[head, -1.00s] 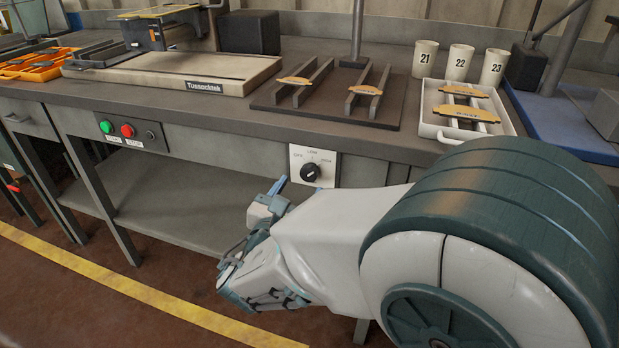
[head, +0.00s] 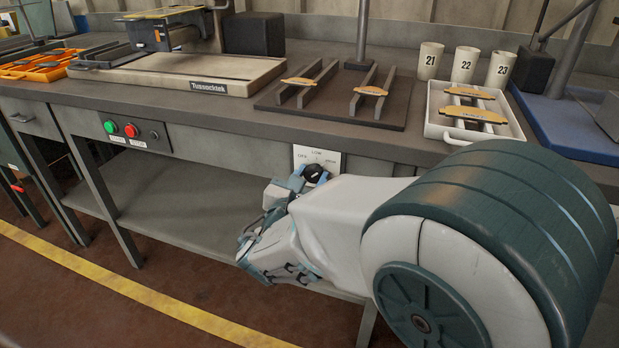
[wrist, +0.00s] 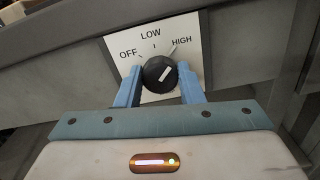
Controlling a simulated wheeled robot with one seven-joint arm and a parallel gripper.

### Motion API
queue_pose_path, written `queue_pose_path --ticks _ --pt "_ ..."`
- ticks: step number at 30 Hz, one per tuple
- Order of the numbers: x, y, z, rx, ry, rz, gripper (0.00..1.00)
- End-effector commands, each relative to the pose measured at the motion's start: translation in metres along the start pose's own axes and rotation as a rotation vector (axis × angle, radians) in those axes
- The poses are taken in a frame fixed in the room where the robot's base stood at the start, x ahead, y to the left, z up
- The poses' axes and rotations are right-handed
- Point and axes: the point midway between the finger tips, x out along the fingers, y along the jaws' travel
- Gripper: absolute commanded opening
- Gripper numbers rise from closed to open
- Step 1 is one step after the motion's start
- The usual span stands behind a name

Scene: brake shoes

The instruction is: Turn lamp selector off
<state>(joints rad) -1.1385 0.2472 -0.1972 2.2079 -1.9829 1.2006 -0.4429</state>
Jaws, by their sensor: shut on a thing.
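The lamp selector is a round black knob (wrist: 160,73) on a white plate (wrist: 186,28) marked OFF, LOW and HIGH from left to right. In the wrist view the white mark on the knob slants to the upper right, toward the HIGH side. My gripper (wrist: 160,90) has one blue finger on each side of the knob and is shut on it. In the head view the knob (head: 313,173) shows at the end of my gripper (head: 309,180), partly covered by the fingers, and the plate (head: 329,157) is partly covered too.
The plate is on the bench's front face, below the bench top (head: 230,115). A panel with green and red buttons (head: 131,130) is further left. A rack (head: 390,112), a white tray (head: 437,125) and numbered cups (head: 463,63) stand above.

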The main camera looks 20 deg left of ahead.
Motion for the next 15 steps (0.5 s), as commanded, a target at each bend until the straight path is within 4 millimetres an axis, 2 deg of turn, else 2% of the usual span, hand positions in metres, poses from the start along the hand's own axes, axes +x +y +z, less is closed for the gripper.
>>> queue_pose_path --ticks 8,15 --pt "0.0000 0.0002 0.0029 -0.059 0.002 -0.001 0.11" --pt "0.0001 0.0011 0.0059 -0.221 0.003 0.000 0.11"
